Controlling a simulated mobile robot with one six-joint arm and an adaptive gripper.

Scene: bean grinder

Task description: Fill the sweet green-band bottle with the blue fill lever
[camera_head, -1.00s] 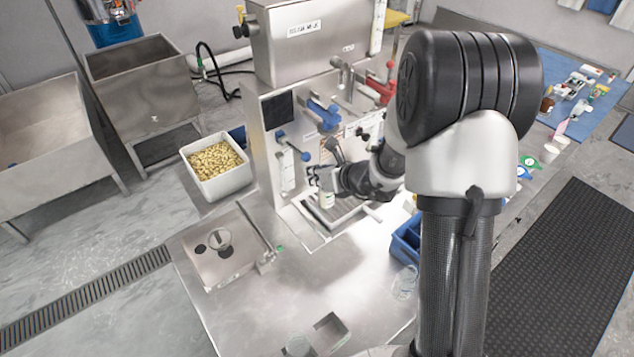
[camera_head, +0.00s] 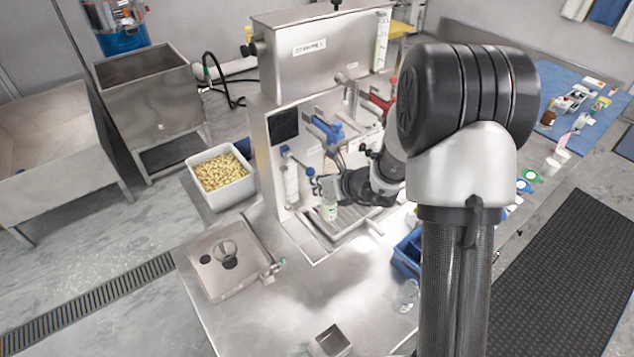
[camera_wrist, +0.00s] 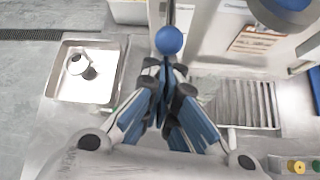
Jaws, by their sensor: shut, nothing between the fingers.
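My gripper (camera_head: 318,187) is shut and empty at the front of the steel machine (camera_head: 318,60). In the wrist view its fingers (camera_wrist: 168,88) are closed together, just short of a blue ball knob (camera_wrist: 169,40). In the head view a blue knob (camera_head: 310,171) shows at the fingertips; contact is unclear. A thicker blue handle (camera_head: 325,128) sits higher on the machine. I cannot tell which is the fill lever. A small pale bottle with a greenish band (camera_head: 329,211) stands upright just below my gripper, partly hidden by it. Its fill level is not readable.
A red handle (camera_head: 377,104) is right of the blue one. A slatted drip tray (camera_head: 345,228) lies under the machine front. A white bin of beans (camera_head: 220,176) stands left, a blue crate (camera_head: 407,255) right. The front counter is largely clear.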

